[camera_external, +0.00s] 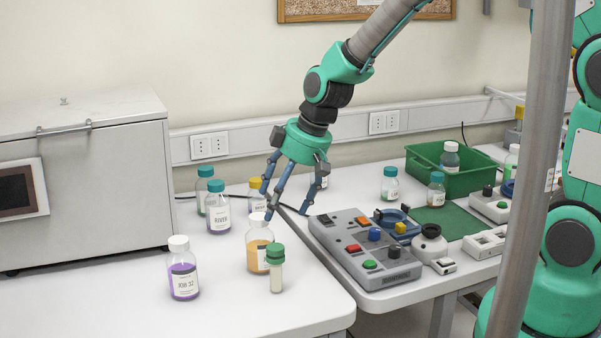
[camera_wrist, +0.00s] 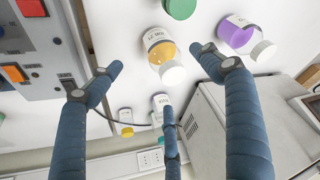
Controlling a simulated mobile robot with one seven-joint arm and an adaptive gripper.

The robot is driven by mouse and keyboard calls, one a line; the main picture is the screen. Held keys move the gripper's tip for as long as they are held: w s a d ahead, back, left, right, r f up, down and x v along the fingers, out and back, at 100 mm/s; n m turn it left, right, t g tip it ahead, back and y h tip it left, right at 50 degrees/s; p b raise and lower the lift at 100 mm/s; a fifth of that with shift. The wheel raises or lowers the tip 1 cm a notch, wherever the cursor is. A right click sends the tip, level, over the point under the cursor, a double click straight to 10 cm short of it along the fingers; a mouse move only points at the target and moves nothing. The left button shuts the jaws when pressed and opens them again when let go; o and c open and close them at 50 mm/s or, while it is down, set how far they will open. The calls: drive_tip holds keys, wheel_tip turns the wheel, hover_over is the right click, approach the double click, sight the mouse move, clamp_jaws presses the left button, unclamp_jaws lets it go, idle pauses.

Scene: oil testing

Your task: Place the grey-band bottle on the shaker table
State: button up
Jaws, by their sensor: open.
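My gripper (camera_external: 285,205) has three blue fingers spread open, with nothing between them. It hangs above the bottles on the left bench, over and just behind the orange bottle (camera_external: 258,235) with a white cap. The wrist view shows the orange bottle (camera_wrist: 158,45) beyond the open fingers (camera_wrist: 157,75). A purple bottle (camera_external: 183,270) with a white cap stands to its left, and a clear green-capped vial (camera_external: 276,270) stands in front. I cannot tell which device is the shaker table.
Teal-capped bottles (camera_external: 219,215) and a yellow-capped bottle (camera_external: 256,205) stand behind. A grey cabinet (camera_external: 80,180) fills the left. On the right bench are a button box (camera_external: 365,250), blue device (camera_external: 395,222), green crate (camera_external: 480,180) and several bottles.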

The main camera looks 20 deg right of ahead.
drive_tip(key=s+d+r+m+t, duration=0.1)
drive_tip(key=s+d+r+m, duration=0.15)
drive_tip(key=d+r, duration=0.55)
drive_tip(key=s+d+r+m, duration=0.1)
drive_tip(key=s+d+r, duration=0.2)
drive_tip(key=d+r, duration=0.55)
drive_tip(key=s+d+r+m+t+h, duration=0.1)
drive_tip(key=s+d+r+m, duration=0.2)
drive_tip(key=s+d, duration=0.5)
drive_tip(key=s+d+r+m+h, duration=0.2)
drive_tip(key=s+d+r, duration=0.3)
drive_tip(key=s+d, duration=0.4)
drive_tip(key=shift+s+r+m+t, duration=0.35)
drive_tip(key=shift+s+m+t, duration=0.1)
drive_tip(key=shift+m, duration=0.1)
drive_tip(key=shift+f+b, duration=1.4)
drive_tip(key=shift+b, duration=0.05)
